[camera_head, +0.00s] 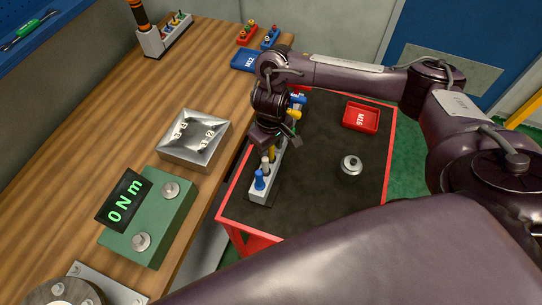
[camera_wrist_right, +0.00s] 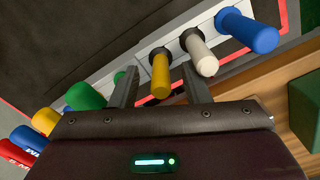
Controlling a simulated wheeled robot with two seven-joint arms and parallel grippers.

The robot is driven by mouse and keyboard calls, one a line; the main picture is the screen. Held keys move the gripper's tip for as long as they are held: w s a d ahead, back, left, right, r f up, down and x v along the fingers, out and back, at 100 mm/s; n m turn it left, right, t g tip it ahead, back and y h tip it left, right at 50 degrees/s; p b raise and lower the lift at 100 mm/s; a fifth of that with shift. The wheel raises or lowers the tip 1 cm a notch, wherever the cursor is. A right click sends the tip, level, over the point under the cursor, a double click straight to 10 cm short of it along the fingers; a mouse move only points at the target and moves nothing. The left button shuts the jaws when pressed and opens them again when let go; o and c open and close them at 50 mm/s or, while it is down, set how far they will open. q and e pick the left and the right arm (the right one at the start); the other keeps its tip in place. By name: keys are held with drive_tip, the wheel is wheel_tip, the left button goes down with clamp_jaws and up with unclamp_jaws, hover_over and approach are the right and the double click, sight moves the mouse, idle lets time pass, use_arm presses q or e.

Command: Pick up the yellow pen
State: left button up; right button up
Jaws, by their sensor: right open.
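A yellow pen (camera_wrist_right: 160,72) stands in a light rack (camera_head: 260,196) on the cart, beside a white one (camera_wrist_right: 198,50) and a blue one (camera_wrist_right: 247,30). In the head view the yellow pen (camera_head: 271,154) shows just under my right gripper (camera_head: 277,141). In the wrist view the right gripper (camera_wrist_right: 160,86) is open, its two fingers on either side of that yellow pen, with gaps visible. A green handle (camera_wrist_right: 86,97) and a second yellow handle (camera_wrist_right: 45,120) lie beyond the left finger. My left gripper is not in view.
The red-edged cart (camera_head: 330,205) has a dark top with a metal round part (camera_head: 350,166) and a red M16 tray (camera_head: 361,117). Left is a wooden bench with a green torque display (camera_head: 150,217) and a metal box (camera_head: 194,140). The cart's front right is clear.

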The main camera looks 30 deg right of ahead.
wheel_tip(320, 180, down, 2)
drive_tip(key=shift+w+f+b, duration=0.15)
drive_tip(key=shift+b, duration=0.15)
drive_tip(key=c, duration=0.9)
wheel_tip(320, 180, up, 20)
drive_tip(key=p, duration=0.6)
